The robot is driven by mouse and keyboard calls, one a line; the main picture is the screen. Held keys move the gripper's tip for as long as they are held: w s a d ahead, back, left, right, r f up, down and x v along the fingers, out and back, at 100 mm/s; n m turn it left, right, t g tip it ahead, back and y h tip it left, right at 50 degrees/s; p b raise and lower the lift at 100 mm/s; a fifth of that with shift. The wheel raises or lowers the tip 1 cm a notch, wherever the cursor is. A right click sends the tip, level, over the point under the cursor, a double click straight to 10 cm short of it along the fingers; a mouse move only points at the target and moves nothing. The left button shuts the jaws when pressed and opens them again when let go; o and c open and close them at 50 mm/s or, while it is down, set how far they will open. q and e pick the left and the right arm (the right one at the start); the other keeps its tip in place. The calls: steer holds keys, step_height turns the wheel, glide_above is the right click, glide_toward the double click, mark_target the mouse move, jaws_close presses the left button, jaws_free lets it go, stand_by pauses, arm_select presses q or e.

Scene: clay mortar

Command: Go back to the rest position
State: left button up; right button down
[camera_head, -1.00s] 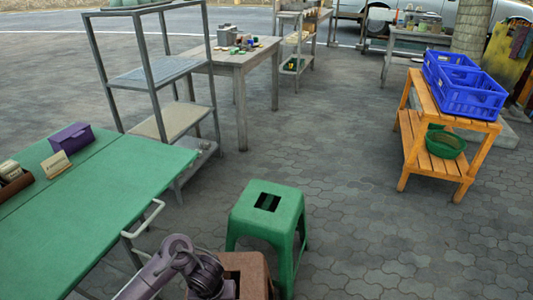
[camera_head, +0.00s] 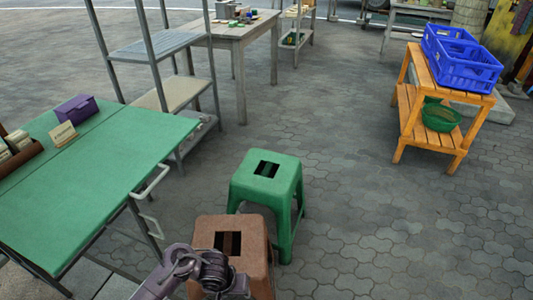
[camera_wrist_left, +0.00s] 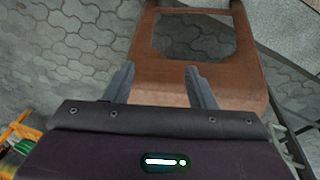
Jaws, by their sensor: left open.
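My left gripper (camera_wrist_left: 161,75) shows in the left wrist view with its two fingers apart and nothing between them. In the head view, part of my purple arm (camera_head: 185,272) comes in at the bottom, in front of the brown stool (camera_head: 243,231). The left gripper's fingers cannot be made out in the head view. My right gripper is not in view.
A green table (camera_head: 95,185) stands at the left with a purple box (camera_head: 76,109) on it. A green stool (camera_head: 266,188) stands behind the brown one. A wooden rack (camera_head: 440,103) with blue crates (camera_head: 462,62) is at the right. Paving between is clear.

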arm_select(q)
steer(key=s+a+f+m+y, duration=0.1)
steer(key=s+a+f, duration=0.3)
steer(key=s+f, duration=0.25)
steer(key=s+a+f+m, duration=0.1)
steer(key=s+a+f, duration=0.45)
steer(key=s, duration=0.25)
steer(key=s+a+f+p, duration=0.2)
steer(key=s+p, duration=0.5)
steer(key=s, duration=0.1)
steer(key=s+a+f+y+p, duration=0.1)
steer(key=s+a+f+p, duration=0.1)
steer(key=s+p, duration=0.5)
steer(key=shift+s+a, duration=0.35)
steer(key=shift+s, duration=0.85)
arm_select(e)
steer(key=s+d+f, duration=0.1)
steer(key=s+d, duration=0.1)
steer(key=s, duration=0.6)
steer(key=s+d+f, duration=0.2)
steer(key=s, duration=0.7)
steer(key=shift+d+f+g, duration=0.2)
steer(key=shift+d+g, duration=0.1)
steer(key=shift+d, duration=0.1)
